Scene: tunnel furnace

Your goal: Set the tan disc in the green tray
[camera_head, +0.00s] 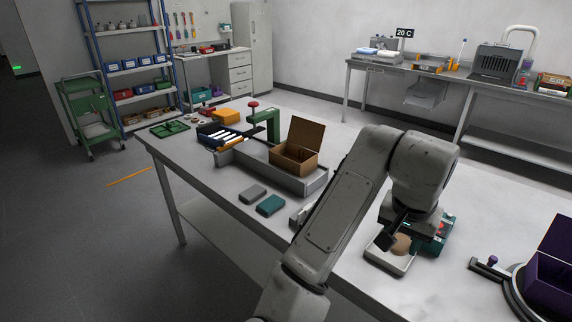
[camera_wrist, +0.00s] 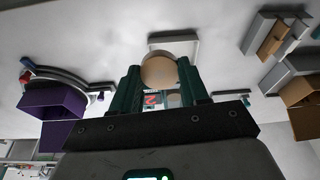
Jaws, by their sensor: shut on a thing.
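The tan disc (camera_wrist: 158,69) sits between the two dark green fingers of my gripper (camera_wrist: 160,76), which is shut on it. In the head view the disc (camera_head: 401,243) shows below my wrist, in front of or over a small white tray (camera_head: 388,264); its height above that tray cannot be told. The white tray also shows in the wrist view (camera_wrist: 186,43), beyond the disc. The green tray (camera_head: 170,129) lies flat at the far left corner of the table, well away from my gripper. Its inside looks divided by ridges.
A cardboard box (camera_head: 297,146) in a long grey tray, a green clamp stand (camera_head: 265,124) and a dark blue holder (camera_head: 220,135) stand between. Teal (camera_head: 270,205) and grey (camera_head: 253,193) blocks lie near the edge. A purple bin (camera_head: 550,280) is at right. A teal device (camera_head: 440,235) is beside my gripper.

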